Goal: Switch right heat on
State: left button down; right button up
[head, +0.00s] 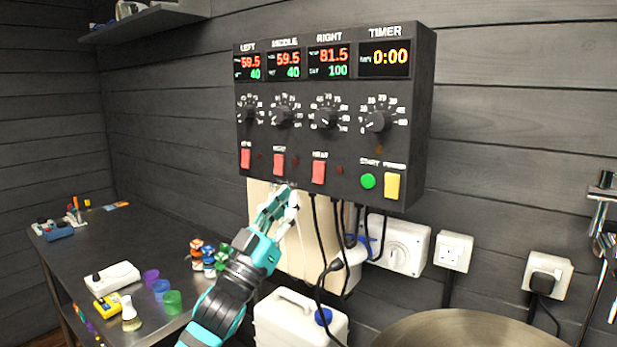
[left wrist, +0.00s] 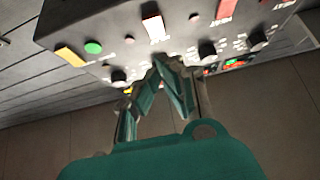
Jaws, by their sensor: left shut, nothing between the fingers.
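The black control box (head: 425,120) is on the wall with LEFT, MIDDLE, RIGHT and TIMER columns. The right heat switch (head: 318,172) is a red rocker below the right dial (head: 327,117); the small lamp (head: 340,170) beside it looks dark. The right display (head: 329,62) reads 81.5 over 100. My left gripper (head: 285,200) is shut and empty, just below the box's lower edge, left of and below that switch. In the left wrist view, its fingertips (left wrist: 167,66) point at the upside-down panel, near the red switch (left wrist: 153,27) and apart from it. My right gripper is not seen.
The middle heat switch (head: 279,164), green start button (head: 368,181) and yellow power switch (head: 392,186) flank the right switch. Black cables (head: 318,240) hang below the box. A white canister (head: 300,318) and a steel table (head: 150,240) with small items stand below.

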aim_at(320, 172)
pick_arm(q)
jog(key=w+d, duration=0.1)
jog(key=w+d+r+p, duration=0.1)
jog(key=w, duration=0.1)
jog(key=w+d+p, duration=0.1)
jog(key=w, duration=0.1)
jog(key=shift+d+r, duration=0.35)
jog(key=shift+r, duration=0.05)
jog(key=shift+w+d+f, duration=0.1)
jog(key=shift+w+d, duration=0.05)
jog(key=shift+w, duration=0.05)
jog(key=shift+f, duration=0.1)
jog(key=shift+w+d+f+b, duration=0.15)
jog(key=shift+f+b, duration=0.15)
jog(key=shift+b, duration=0.15)
jog(key=shift+w+r, duration=0.1)
jog(key=shift+r, duration=0.05)
jog(key=shift+w+d, duration=0.1)
